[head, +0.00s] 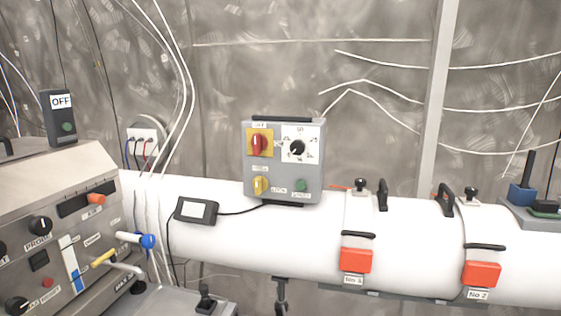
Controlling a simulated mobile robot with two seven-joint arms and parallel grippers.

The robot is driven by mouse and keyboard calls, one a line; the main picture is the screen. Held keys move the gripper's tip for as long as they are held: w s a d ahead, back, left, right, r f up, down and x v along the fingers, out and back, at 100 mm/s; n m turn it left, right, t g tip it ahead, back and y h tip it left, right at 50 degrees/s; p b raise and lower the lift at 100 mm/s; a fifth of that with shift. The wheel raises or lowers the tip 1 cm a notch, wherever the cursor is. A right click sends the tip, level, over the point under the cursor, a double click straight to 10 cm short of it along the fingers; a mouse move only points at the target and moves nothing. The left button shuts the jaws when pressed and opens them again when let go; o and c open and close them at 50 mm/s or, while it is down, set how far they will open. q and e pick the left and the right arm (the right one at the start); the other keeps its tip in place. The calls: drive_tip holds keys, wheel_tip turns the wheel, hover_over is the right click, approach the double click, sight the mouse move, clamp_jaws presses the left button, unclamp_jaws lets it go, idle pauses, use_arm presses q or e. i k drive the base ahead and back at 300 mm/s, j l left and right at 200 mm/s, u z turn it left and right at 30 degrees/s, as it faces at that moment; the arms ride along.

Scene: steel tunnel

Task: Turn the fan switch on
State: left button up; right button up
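A grey control box (284,163) stands on the white pipe in the middle of the head view. It carries a red rotary knob (258,146) on a yellow plate, a black dial (297,148) on a white scale, a yellow knob (260,186) and a green button (300,186). The red knob's handle looks roughly upright. The small labels are too blurred to read, so I cannot tell which control is the fan switch. A dark box (59,118) at the far left shows an "OFF" sign and a green button. Neither of my grippers is in view.
A grey instrument panel (70,240) with knobs and levers fills the lower left. The white pipe (250,235) crosses the view, with orange-red clamps (356,260) (481,274) at right. A small display (196,210) is on the pipe. Cables hang at left.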

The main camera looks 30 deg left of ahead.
sight(258, 143)
drive_tip(key=i+l, duration=0.2)
drive_tip(key=i, duration=0.25)
drive_tip(key=i+l, duration=0.2)
drive_tip(key=i, duration=0.25)
drive_tip(key=i+l+u, duration=0.1)
drive_tip(key=u, duration=0.3)
drive_tip(key=i+l+u, duration=0.2)
drive_tip(key=u, duration=0.15)
drive_tip(key=i+l+u, duration=0.2)
drive_tip(key=u, duration=0.2)
